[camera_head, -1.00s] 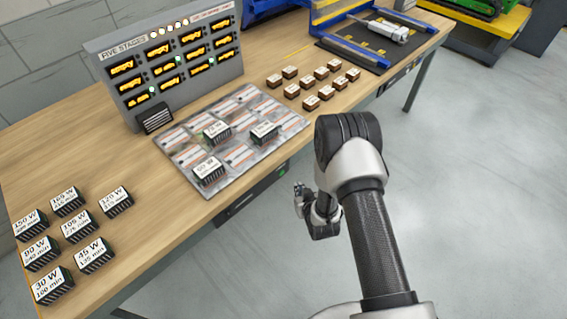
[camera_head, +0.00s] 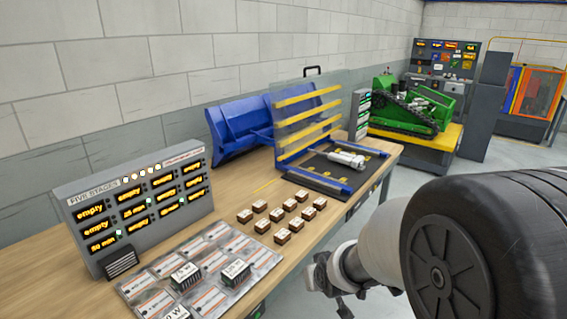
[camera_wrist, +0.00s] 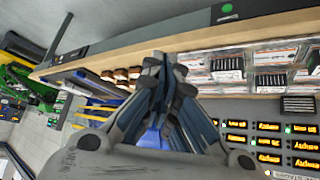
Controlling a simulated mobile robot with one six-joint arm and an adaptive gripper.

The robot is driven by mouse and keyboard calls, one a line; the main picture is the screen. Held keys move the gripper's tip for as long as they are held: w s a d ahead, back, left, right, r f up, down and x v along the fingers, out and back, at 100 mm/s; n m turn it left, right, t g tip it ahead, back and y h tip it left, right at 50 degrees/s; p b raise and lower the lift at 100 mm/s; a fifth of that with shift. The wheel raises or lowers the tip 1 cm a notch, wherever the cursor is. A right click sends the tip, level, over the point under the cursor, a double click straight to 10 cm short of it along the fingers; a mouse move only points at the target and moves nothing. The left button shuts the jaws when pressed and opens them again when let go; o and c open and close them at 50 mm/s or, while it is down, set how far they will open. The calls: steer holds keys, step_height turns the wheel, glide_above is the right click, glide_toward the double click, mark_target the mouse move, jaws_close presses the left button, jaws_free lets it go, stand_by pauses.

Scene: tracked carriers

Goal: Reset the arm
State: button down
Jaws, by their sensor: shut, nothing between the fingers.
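My gripper (camera_head: 335,275) is in front of the workbench's near edge in the head view, partly hidden by my own arm. In the wrist view my gripper (camera_wrist: 165,65) has its fingers together with nothing between them. It is apart from the bench and touches nothing that I can see. My arm fills the lower right of the head view.
The wooden workbench (camera_head: 50,262) carries a grey display panel (camera_head: 135,205), a mat with black blocks (camera_head: 187,276), several small brown blocks (camera_head: 283,236) and a dark tray with a silver cylinder (camera_head: 345,157). A green tracked machine (camera_head: 405,110) stands behind. Floor to the right is clear.

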steer(key=s+d+r+m+g, duration=0.1)
steer(key=s+d+r, duration=0.1)
steer(key=s+r, duration=0.4)
steer(key=s+d+r, duration=0.3)
steer(key=s+r, duration=0.2)
steer(key=s, duration=0.3)
steer(key=s+d+r+m+g+h, duration=0.1)
steer(key=s+r+g, duration=0.1)
steer(key=s, duration=1.3)
steer(key=shift+s, duration=0.3)
